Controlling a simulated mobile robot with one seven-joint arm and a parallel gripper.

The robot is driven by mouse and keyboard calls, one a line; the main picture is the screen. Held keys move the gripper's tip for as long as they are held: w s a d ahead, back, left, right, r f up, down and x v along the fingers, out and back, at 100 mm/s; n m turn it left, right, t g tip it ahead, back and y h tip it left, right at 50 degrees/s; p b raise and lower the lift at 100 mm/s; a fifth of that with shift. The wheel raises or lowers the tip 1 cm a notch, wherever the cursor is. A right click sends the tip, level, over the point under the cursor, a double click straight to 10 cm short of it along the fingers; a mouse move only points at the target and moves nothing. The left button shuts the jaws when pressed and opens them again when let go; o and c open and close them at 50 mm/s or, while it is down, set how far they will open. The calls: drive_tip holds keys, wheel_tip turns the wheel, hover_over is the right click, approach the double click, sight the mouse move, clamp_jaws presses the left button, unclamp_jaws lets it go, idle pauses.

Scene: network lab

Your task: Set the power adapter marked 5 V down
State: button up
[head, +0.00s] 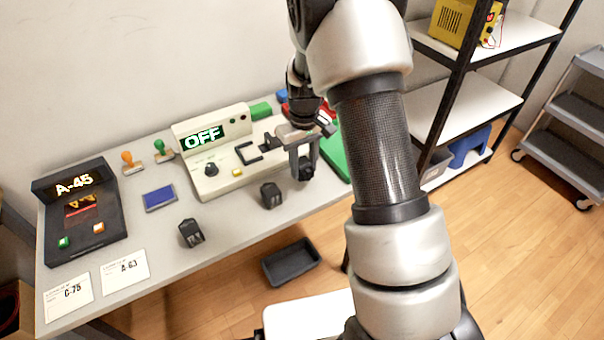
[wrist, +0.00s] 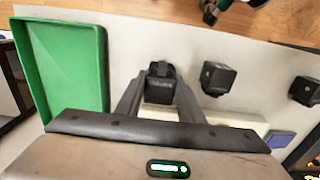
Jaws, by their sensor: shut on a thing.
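My gripper (head: 304,160) is shut on a black power adapter (head: 306,172) over the right part of the grey table. In the wrist view the adapter (wrist: 160,88) sits between the two fingertips (wrist: 158,92). Its marking is too small to read, so I cannot tell whether it is the 5 V one. I cannot tell whether its underside touches the table. Two similar black adapters stand apart on the table: one just to the left (head: 270,195) and one farther left (head: 191,233). The wrist view shows them as well (wrist: 216,77) (wrist: 305,90).
A green tray (wrist: 65,70) lies beside my gripper. A console reading OFF (head: 202,139) stands behind the adapters. A blue pad (head: 159,197), stamps, an A-45 device (head: 80,220) and two cards fill the left. A dark bin (head: 291,262) is on the floor.

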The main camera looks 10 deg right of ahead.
sight(304, 174)
drive_tip(key=shift+f, duration=1.6)
drive_tip(key=shift+f, duration=0.1)
drive_tip(key=shift+f+b, duration=0.15)
drive_tip(key=shift+b, duration=0.2)
drive_tip(key=o, duration=1.2)
drive_tip(key=shift+c, duration=0.2)
